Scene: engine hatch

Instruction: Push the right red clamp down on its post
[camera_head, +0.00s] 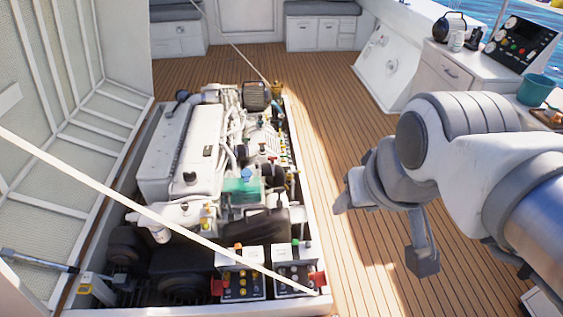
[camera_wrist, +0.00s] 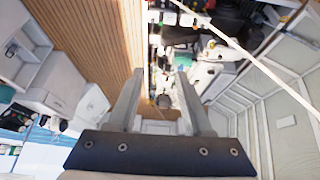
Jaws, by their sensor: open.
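The right red clamp (camera_head: 318,279) is at the right end of the right battery (camera_head: 294,281), in the front right corner of the engine bay. How it sits on its post is too small to tell. Another red clamp (camera_head: 218,286) is at the left end of the left battery (camera_head: 243,287). My gripper is open and empty, with its two fingers apart in the wrist view (camera_wrist: 162,72). In the head view it hangs over the deck, to the right of the right clamp and apart from it. I cannot pick out the right clamp in the wrist view.
The engine (camera_head: 195,150) fills the bay, with the raised hatch (camera_head: 75,110) on the left. A pale strut or line (camera_head: 150,215) crosses diagonally in front of the batteries and ends near the right clamp. The wooden deck (camera_head: 335,140) is clear. A console (camera_head: 465,75) stands at the right.

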